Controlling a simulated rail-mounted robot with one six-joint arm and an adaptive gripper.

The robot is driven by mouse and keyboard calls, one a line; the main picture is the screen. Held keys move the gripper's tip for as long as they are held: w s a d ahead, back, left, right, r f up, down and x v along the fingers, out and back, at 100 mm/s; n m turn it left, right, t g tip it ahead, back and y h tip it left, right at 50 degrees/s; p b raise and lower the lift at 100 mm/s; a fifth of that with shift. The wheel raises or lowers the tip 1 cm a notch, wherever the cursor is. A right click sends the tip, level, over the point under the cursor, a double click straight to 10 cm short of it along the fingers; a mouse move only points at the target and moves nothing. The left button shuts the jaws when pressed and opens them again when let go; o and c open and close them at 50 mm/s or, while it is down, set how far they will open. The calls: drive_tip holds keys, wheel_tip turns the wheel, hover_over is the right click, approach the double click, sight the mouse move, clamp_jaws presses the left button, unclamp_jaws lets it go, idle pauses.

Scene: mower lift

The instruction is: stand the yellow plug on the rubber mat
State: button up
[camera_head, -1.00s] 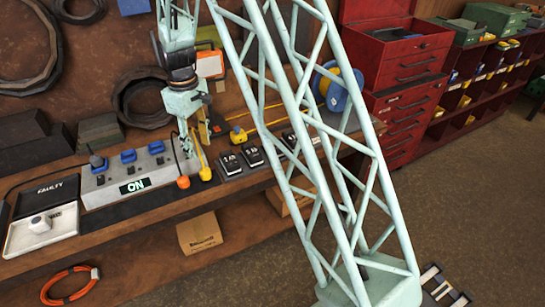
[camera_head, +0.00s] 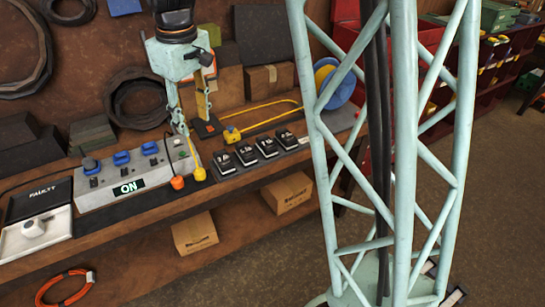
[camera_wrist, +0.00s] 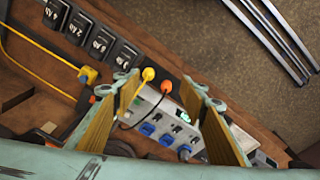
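A yellow plug (camera_head: 232,134) lies on the bench with a yellow cable running from it. It also shows in the wrist view (camera_wrist: 88,75), left of my fingers. My gripper (camera_head: 193,121) hangs over the bench, left of the plug and apart from it. In the wrist view my gripper (camera_wrist: 164,92) has its two yellowish-padded fingers wide apart with nothing held between them. A dark flat strip (camera_head: 213,178) runs along the bench front, between the grey switch box and the black blocks; I cannot tell whether it is the rubber mat.
Several black numbered blocks (camera_head: 267,148) stand in front of the plug. A "FAULTY" panel (camera_head: 38,205) and a blue-yellow cable reel (camera_head: 335,85) flank the bench.

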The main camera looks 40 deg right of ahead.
drive_tip(key=s+r+m+t, duration=0.1)
drive_tip(key=s+r, duration=0.5)
drive_tip(key=s, duration=0.4)
drive_tip(key=s+r+m, duration=0.1)
drive_tip(key=s+r, duration=0.6)
drive_tip(key=s, duration=0.2)
drive_tip(key=s+m+t, duration=0.1)
drive_tip(key=s+m, duration=0.1)
drive_tip(key=s, duration=1.7)
drive_tip(key=shift+s+a+r+t, duration=0.25)
drive_tip(key=shift+s+r+t, duration=0.05)
drive_tip(key=shift+s+r, duration=0.15)
drive_tip(key=shift+w, duration=0.1)
drive_tip(key=shift+a, duration=0.15)
